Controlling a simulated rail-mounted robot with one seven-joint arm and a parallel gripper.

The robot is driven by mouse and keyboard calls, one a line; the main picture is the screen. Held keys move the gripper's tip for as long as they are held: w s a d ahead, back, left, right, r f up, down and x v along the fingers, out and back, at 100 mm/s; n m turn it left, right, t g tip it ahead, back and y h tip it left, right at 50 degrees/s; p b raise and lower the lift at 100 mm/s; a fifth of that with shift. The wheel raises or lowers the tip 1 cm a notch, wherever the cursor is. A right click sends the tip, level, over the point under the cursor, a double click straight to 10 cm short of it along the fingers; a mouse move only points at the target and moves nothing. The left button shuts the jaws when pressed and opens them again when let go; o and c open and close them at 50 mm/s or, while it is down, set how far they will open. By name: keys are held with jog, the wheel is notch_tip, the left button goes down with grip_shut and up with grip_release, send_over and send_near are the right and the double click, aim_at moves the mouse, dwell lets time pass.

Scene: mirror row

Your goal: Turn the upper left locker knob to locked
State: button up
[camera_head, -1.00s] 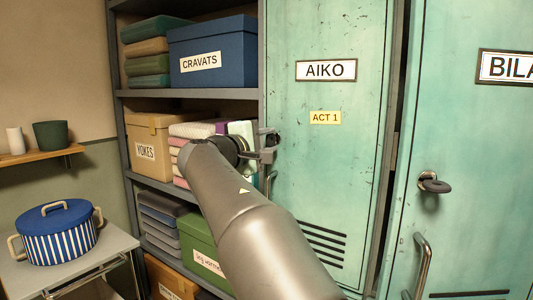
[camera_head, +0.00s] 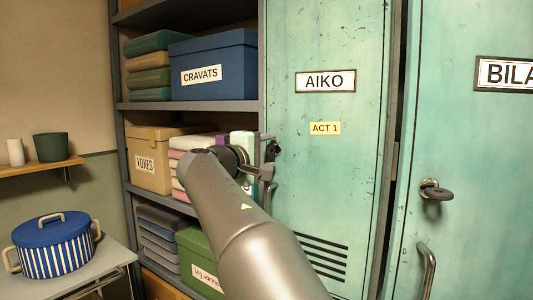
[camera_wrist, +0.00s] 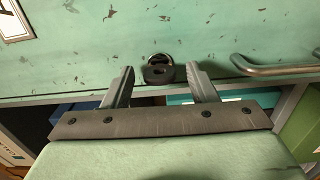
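The left locker door (camera_head: 325,175) is pale green with an AIKO plate. Its small dark knob (camera_head: 273,149) sits at the door's left edge, partly screened by my gripper (camera_head: 266,156) in the head view. The fingers are spread, one on each side, with a visible gap to the knob. I cannot tell whether the knob is set to locked.
A bar handle (camera_wrist: 275,67) is close beside my right finger in the wrist view. Shelves with boxes, such as the blue CRAVATS box (camera_head: 213,68), stand left of the locker. The right locker has its own knob (camera_head: 436,190) and handle (camera_head: 427,270).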

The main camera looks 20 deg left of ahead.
jog(key=b+v, duration=0.1)
jog(key=v, duration=1.6)
jog(key=shift+s, duration=0.2)
jog(key=shift+a, duration=0.1)
